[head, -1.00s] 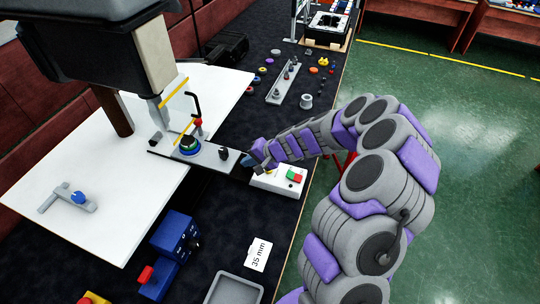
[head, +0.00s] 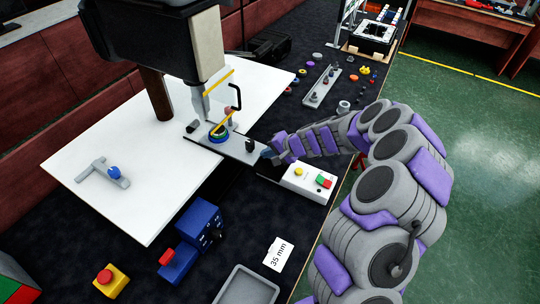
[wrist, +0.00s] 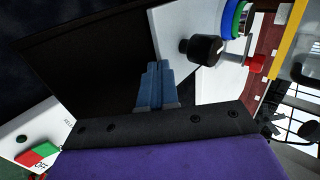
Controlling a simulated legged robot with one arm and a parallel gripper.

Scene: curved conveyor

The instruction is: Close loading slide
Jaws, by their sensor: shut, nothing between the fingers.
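The loading slide (head: 236,146) is a long grey plate beside the white table top, under the press head. The knob also shows in the wrist view (wrist: 203,49). My gripper (head: 267,153) is at the slide's right end, just right of the knob. Its blue fingers (wrist: 157,85) are together and empty in the wrist view. I cannot tell whether they touch the slide.
A white control box (head: 308,181) with yellow, red and green buttons stands right beside my gripper. A blue device (head: 198,226), a yellow box with a red button (head: 111,280) and a grey tray (head: 247,287) are in front. The white table top (head: 140,205) is mostly clear.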

